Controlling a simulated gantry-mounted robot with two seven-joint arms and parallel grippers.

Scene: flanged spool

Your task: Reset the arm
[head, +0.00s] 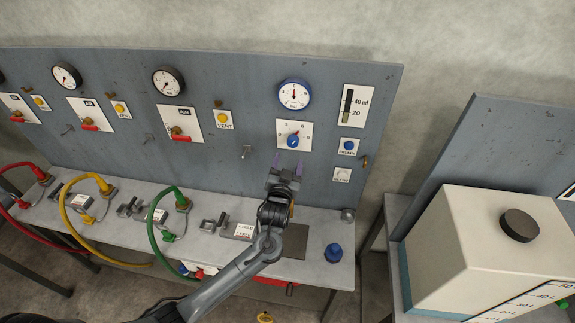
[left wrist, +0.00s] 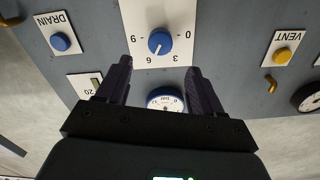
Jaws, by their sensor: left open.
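My left gripper (head: 288,162) is raised in front of the grey panel, just below the blue dial knob (head: 293,140) on its white numbered plate. Its two dark fingers are apart with nothing between them, as the left wrist view also shows (left wrist: 159,68). In that view, which is turned upside down, the blue knob (left wrist: 160,43) appears beyond the fingertips. The gripper looks apart from the knob. My left arm crosses the bench and hides part of its top. My right gripper is not in view.
The panel (head: 230,80) carries gauges, red-handled valves and buttons. Red, yellow and green hoses (head: 152,225) loop over the bench front at left. A blue cap-like part (head: 333,253) sits on the bench at right. A large white tank (head: 475,250) stands farther right.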

